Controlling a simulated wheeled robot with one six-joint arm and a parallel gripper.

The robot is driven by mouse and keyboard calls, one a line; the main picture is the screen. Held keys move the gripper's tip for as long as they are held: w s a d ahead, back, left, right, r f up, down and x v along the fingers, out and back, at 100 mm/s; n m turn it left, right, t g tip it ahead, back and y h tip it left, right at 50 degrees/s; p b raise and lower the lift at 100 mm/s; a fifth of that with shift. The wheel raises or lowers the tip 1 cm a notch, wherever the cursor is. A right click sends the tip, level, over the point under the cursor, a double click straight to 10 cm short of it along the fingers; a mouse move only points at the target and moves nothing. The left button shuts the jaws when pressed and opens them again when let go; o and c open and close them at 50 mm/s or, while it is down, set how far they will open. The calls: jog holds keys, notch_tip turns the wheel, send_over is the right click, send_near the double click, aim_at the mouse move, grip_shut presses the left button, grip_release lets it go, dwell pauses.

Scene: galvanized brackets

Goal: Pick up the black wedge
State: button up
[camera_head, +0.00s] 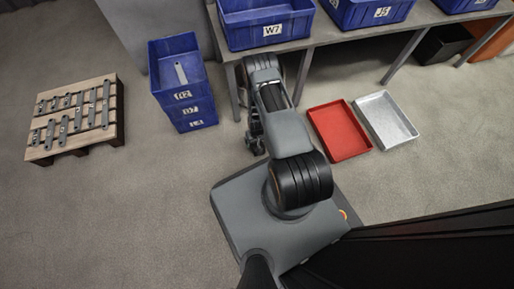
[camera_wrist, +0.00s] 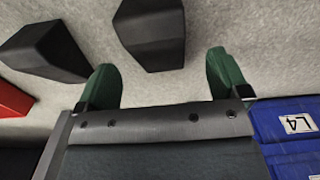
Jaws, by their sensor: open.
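In the wrist view, a black wedge-like block (camera_wrist: 150,33) lies on the grey floor ahead of the gap between my fingertips. A second black wedge-like block (camera_wrist: 45,52) lies to its left, beyond the left finger. My gripper (camera_wrist: 161,62) has its two green fingers wide apart with nothing between them. The nearer block is beyond the fingertips; whether a finger touches it cannot be told. In the head view my gripper (camera_head: 256,147) hangs low near the floor, and neither block shows there.
Stacked blue bins (camera_head: 183,85) stand left of my arm; a blue bin (camera_wrist: 290,145) shows right in the wrist view. A red tray (camera_head: 340,131) and a silver tray (camera_head: 386,120) lie to the right. A bench (camera_head: 335,30) with blue bins stands behind. A pallet (camera_head: 75,142) holds several brackets.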

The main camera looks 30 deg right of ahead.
jog(key=shift+s+d+f+b, duration=0.1)
jog(key=shift+s+f+b, duration=0.05)
jog(key=shift+f+b, duration=1.45)
jog(key=shift+f, duration=1)
jog(key=c, duration=1.3)
